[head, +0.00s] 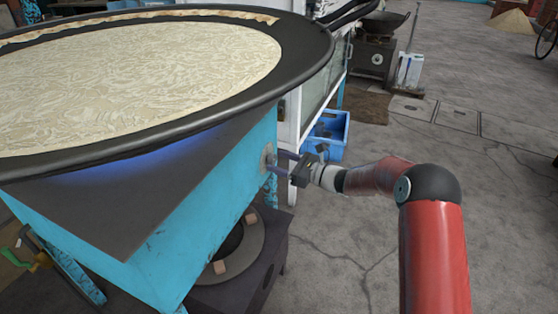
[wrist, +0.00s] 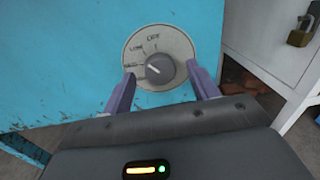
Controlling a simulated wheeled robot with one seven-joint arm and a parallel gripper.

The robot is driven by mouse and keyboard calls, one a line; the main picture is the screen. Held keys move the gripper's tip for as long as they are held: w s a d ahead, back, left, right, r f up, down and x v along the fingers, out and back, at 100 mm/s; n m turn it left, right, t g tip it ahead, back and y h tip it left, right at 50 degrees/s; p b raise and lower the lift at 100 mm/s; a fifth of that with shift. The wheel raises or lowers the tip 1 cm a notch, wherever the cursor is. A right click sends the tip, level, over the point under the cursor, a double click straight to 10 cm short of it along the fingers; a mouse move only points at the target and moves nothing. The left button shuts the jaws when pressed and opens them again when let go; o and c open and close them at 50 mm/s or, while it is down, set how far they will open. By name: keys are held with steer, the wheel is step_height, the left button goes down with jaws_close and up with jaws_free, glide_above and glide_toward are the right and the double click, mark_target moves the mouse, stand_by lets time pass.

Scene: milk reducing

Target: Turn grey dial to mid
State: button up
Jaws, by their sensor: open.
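The grey dial (wrist: 160,69) sits on a round pale plate (wrist: 147,45) fixed to the blue stove side. The plate carries markings; "LOW" and "OFF" can be made out near its top. The pointer line on the dial points up and left, near the "LOW" side. My gripper (wrist: 161,83) is open, with one purple finger on each side of the dial; I cannot tell whether either touches it. In the head view my gripper (head: 273,162) is at the stove's right side, and the plate (head: 267,157) is partly hidden behind it.
A wide black pan (head: 300,70) of milk stands over a blue flame (head: 150,157) on the blue stove (head: 225,195). A dark burner (head: 262,265) sits low beneath it. A blue crate (head: 335,152) and a padlocked white cabinet (wrist: 270,35) stand beyond.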

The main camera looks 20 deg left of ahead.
steer(key=shift+w+a, duration=0.1)
steer(key=shift+a, duration=0.45)
steer(key=shift+c, duration=0.2)
steer(key=c, duration=1)
steer(key=shift+o, duration=0.2)
